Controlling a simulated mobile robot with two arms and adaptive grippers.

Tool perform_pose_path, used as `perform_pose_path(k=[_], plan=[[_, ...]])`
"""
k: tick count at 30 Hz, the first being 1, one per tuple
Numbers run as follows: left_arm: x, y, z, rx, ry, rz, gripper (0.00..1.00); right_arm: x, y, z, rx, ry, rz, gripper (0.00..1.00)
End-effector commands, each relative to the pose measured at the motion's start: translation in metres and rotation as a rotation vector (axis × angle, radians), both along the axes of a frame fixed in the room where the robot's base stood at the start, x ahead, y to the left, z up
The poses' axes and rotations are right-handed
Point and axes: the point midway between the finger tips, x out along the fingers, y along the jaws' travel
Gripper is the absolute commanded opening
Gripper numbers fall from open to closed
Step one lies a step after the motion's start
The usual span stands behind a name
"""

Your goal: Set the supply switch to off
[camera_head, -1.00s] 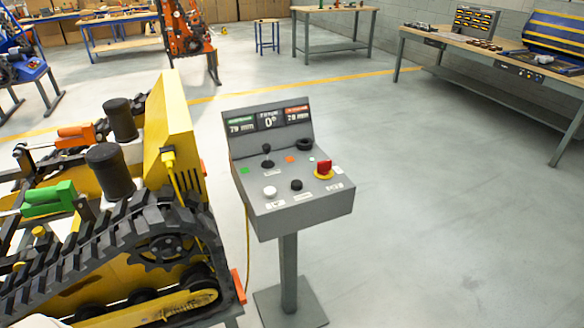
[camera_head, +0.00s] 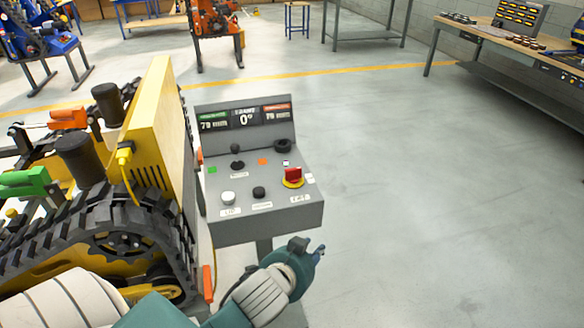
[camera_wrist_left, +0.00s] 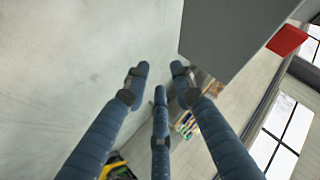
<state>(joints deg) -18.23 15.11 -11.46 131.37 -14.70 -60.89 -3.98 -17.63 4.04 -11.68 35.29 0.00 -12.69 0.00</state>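The grey control console (camera_head: 262,229) stands on a post in the middle of the head view. In the left wrist view, a red part (camera_wrist_left: 287,40), probably the same handle, shows beyond the grey console body (camera_wrist_left: 225,35). My left gripper (camera_head: 319,252) is below and slightly right of the console's front edge, apart from the switch. Its three blue fingers (camera_wrist_left: 160,78) are spread and empty. My right gripper is not in view.
The panel also has a black joystick (camera_head: 237,158), a white knob (camera_head: 228,198), a black knob (camera_head: 259,193) and a display (camera_head: 246,117). A yellow tracked carrier (camera_head: 150,130) stands close at the left. The floor right of the console is clear.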

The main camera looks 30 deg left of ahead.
Motion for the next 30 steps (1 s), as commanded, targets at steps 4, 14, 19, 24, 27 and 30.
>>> perform_pose_path(k=[4, 14, 19, 24, 27, 30], plan=[[0.079, -0.006, 0.099, 0.218, -0.344, -0.146, 0.24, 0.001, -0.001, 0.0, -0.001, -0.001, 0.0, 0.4], [0.138, -0.139, 0.306, 1.171, -1.212, -0.873, 0.24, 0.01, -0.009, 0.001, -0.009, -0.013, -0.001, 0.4], [0.135, -0.142, 0.266, 1.715, -1.281, -1.434, 0.24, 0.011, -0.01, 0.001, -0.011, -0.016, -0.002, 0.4], [0.141, -0.024, 0.21, 2.041, -0.941, -2.036, 0.24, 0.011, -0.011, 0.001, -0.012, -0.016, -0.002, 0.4], [0.133, 0.06, 0.202, -2.037, 0.658, 2.271, 0.24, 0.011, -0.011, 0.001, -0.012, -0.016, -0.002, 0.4], [0.117, 0.122, 0.204, -1.923, 0.436, 2.349, 0.24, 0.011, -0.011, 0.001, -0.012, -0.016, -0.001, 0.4]])
